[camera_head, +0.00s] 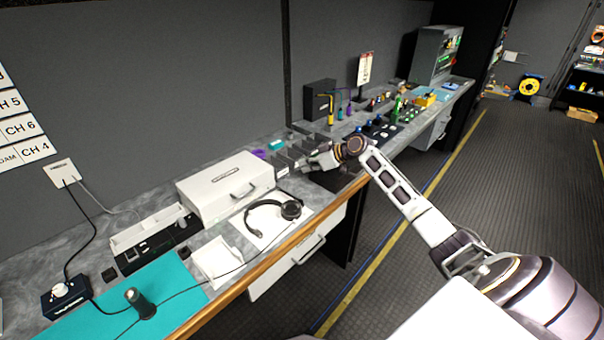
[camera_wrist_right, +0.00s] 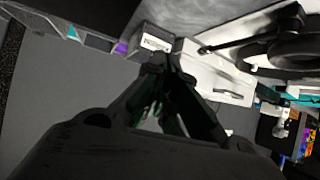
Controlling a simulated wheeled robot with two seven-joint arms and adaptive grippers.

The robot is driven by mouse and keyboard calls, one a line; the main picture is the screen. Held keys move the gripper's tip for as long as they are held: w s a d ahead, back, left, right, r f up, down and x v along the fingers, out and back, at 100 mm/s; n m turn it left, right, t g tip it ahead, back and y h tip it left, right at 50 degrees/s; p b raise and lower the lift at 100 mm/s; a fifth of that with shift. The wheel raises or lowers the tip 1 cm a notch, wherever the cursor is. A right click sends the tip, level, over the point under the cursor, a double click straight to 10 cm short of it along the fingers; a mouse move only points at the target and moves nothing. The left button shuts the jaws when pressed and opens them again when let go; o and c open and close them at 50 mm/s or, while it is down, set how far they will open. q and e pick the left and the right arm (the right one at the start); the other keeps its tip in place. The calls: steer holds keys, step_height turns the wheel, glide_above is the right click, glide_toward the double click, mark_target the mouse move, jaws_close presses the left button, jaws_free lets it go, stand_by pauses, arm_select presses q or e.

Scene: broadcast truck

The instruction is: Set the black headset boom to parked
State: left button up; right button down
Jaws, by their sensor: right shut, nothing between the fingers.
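The black headset (camera_head: 262,204) lies on a white sheet (camera_head: 283,228) near the bench's front edge, its ear cup (camera_head: 291,209) to the right. The boom cannot be made out clearly in the head view. In the right wrist view, part of the headset (camera_wrist_right: 295,48) shows at upper right, and a thin dark rod (camera_wrist_right: 228,44), which looks like the boom, sticks out to the left. My right gripper (camera_head: 314,163) is above the bench, behind and right of the headset, apart from it. Its fingers (camera_wrist_right: 166,66) are shut and empty. My left gripper is out of view.
A white case (camera_head: 225,187) with a handle stands behind the headset. A white tray (camera_head: 216,262) and a teal mat (camera_head: 175,290) lie to the left. Grey bins (camera_head: 289,160) stand near my right gripper. A cable crosses the bench front.

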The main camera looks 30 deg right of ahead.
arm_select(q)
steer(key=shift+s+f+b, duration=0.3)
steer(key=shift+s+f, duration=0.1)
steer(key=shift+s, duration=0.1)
arm_select(e)
steer(key=shift+w+d+r, duration=0.25)
steer(key=shift+d+r, duration=0.4)
steer(key=shift+d, duration=0.25)
steer(key=shift+w+d+r, duration=0.25)
steer(key=shift+d+r, duration=0.4)
steer(key=shift+d, duration=0.25)
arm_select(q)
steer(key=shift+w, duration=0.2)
